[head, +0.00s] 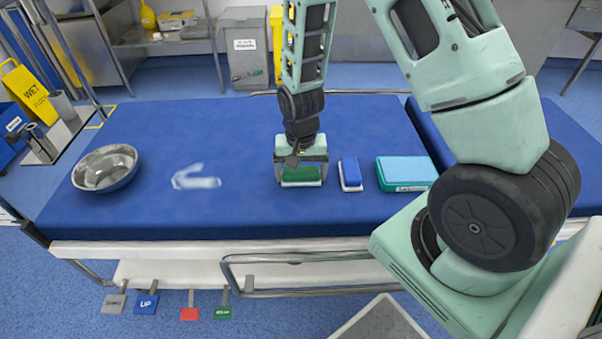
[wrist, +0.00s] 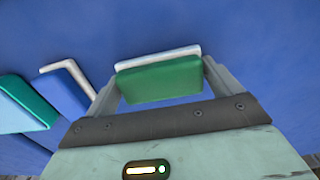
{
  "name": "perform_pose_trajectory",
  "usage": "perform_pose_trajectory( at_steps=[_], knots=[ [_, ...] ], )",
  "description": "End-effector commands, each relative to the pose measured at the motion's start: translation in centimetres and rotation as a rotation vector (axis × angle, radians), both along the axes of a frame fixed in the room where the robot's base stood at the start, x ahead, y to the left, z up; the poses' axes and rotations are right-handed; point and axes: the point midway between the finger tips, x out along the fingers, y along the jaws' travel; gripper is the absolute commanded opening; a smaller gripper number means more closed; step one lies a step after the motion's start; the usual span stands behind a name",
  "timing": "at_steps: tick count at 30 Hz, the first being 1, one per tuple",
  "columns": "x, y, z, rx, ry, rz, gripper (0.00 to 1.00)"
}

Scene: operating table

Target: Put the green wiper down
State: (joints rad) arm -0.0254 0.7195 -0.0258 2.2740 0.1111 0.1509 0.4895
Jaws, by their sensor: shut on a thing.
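The green wiper (head: 301,175), a green block with a white layer along one side, is between the fingers of my gripper (head: 300,172). In the wrist view the green wiper (wrist: 160,80) sits between the two fingertips of my gripper (wrist: 160,82), which is shut on it. The gripper points down at the blue operating table (head: 240,125), low over its middle. I cannot tell whether the wiper touches the table surface.
A blue wiper (head: 350,173) lies close to the right of my gripper, then a green box with a light blue top (head: 405,172). A wet smear (head: 195,180) and a metal bowl (head: 105,168) are to the left.

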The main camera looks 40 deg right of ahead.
Motion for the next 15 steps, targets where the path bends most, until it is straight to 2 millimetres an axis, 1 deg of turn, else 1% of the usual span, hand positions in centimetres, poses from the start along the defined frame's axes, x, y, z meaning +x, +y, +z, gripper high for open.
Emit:
perform_pose_trajectory(
  at_steps=[7, 15],
  knots=[
    [0.03, 0.01, -0.05, 0.000, -0.001, 0.000, 0.69],
    [0.01, 0.03, -0.92, 0.000, 0.000, 0.000, 0.69]
  ],
)
